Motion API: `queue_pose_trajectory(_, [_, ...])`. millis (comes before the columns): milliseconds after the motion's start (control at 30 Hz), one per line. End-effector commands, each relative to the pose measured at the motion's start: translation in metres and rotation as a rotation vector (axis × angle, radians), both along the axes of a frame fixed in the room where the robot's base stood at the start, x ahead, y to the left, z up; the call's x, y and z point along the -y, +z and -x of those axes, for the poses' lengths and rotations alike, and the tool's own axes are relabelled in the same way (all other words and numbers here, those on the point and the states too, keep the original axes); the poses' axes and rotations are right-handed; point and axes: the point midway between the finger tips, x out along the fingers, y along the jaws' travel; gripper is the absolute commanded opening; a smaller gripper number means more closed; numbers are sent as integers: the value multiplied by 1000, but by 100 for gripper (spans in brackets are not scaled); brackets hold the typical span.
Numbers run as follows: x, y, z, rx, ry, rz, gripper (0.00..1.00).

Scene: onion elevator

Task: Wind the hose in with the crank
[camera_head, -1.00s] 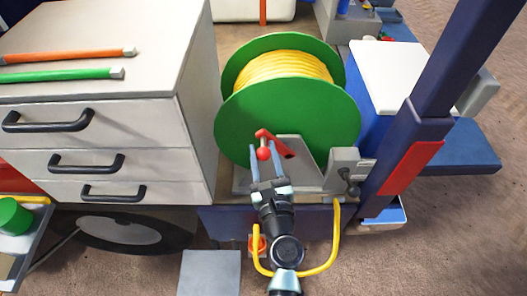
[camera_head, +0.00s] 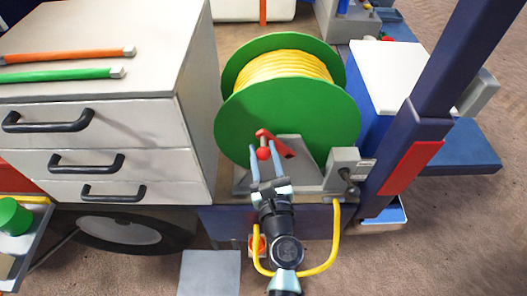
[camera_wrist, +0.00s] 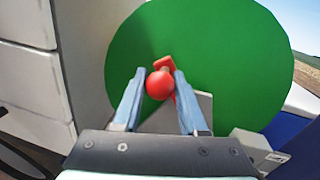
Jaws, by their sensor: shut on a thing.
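The hose reel (camera_head: 290,112) has green discs and carries yellow hose (camera_head: 284,67) wound between them. Its red crank (camera_head: 275,142) is on the near disc and ends in a round red knob (camera_head: 264,154). In the wrist view the knob (camera_wrist: 159,85) sits between the fingertips of my gripper (camera_wrist: 157,88), and part of the crank shows behind it. My gripper (camera_head: 264,154) is shut on the knob. A loose yellow length of hose (camera_head: 334,240) hangs in a loop below the reel, partly hidden behind my arm.
A white drawer cabinet (camera_head: 100,130) with black handles stands close on the left. A grey box with a small lever (camera_head: 343,168) is right of the crank. A dark blue post (camera_head: 440,80) rises at the right. Orange and green rods lie on the cabinet.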

Motion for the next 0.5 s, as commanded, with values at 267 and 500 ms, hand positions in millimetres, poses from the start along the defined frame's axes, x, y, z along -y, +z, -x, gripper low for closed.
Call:
queue_pose_trajectory(267, [3, 2, 0, -1, -2, -31, 0])
queue_pose_trajectory(500, [14, 10, 0, 0, -2, -159, 0])
